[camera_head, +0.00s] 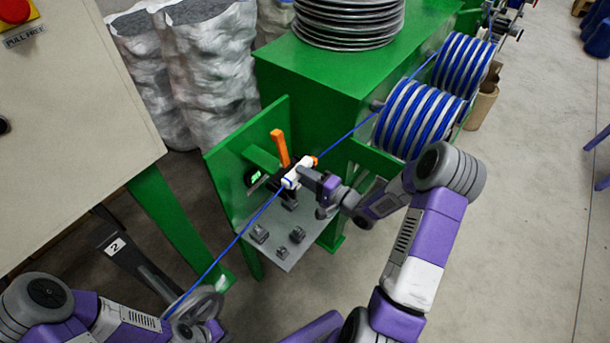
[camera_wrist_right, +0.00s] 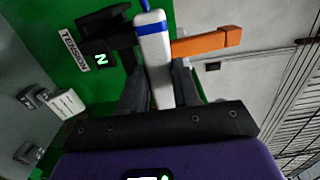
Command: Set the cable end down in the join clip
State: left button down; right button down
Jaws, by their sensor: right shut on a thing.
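The blue cable (camera_head: 243,232) runs taut from my left arm at lower left up to a white piece. My right gripper (camera_head: 306,177) is shut on this white cable end (camera_head: 292,181), above the grey plate. Several small dark clips (camera_head: 259,233) stand on the plate; I cannot tell which is the join clip.
The grey plate (camera_head: 262,258) projects from a green panel (camera_head: 226,160). An orange lever (camera_head: 280,147) rises behind the right gripper. Blue cable spools (camera_head: 408,118) stand at right; a beige cabinet (camera_head: 75,110) is at left. Open floor lies to the right.

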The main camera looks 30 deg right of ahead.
jog(key=shift+f, duration=0.3)
jog(key=shift+f+b, duration=0.35)
jog(key=shift+f, duration=0.4)
dwell(0.9)
jog(key=c, duration=0.7)
grip_release()
jog(key=shift+c, duration=0.2)
jog(key=v, duration=0.7)
jog(key=shift+s, duration=0.35)
jog(key=shift+d, duration=0.15)
